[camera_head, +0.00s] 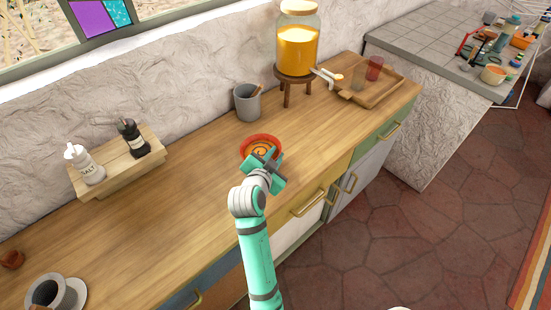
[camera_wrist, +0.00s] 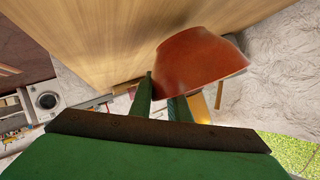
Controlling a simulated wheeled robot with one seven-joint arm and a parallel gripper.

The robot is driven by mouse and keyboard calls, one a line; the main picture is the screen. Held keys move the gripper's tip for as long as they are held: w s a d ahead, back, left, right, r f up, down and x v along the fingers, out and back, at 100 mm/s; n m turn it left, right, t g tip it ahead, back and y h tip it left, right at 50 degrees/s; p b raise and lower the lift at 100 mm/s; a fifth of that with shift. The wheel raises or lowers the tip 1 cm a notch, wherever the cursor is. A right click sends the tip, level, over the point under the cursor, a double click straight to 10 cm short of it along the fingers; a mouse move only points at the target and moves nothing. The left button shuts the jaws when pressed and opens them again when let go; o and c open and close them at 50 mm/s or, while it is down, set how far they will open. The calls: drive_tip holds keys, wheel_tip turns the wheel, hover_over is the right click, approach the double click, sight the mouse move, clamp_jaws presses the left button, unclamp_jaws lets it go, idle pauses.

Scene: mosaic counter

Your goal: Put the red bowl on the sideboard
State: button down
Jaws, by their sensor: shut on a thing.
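The red bowl (camera_head: 261,143) has an orange spiral inside and shows just beyond my gripper (camera_head: 264,160) in the head view, over the wooden sideboard (camera_head: 190,190). In the wrist view the bowl (camera_wrist: 198,60) appears as a plain red-brown outer side at the fingertips. My gripper (camera_wrist: 160,100) is shut on the bowl at its near side. The gripper hides part of the bowl's near rim. I cannot tell whether the bowl's base touches the sideboard top.
A juice dispenser (camera_head: 297,45) on a stool and a wooden tray (camera_head: 385,88) with cups are at the right. A wooden stand (camera_head: 120,165) holds salt and a dark bottle. The sideboard's middle left is clear.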

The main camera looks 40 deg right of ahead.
drive_tip(key=shift+f, duration=1.3)
drive_tip(key=c, duration=1.6)
unclamp_jaws()
drive_tip(key=shift+c, duration=0.2)
drive_tip(key=shift+s+a, duration=0.1)
drive_tip(key=shift+s, duration=0.05)
drive_tip(key=v, duration=1.1)
drive_tip(key=shift+s+a+r, duration=0.15)
drive_tip(key=shift+s+a, duration=0.05)
drive_tip(key=shift+a, duration=0.05)
drive_tip(key=shift+d, duration=0.1)
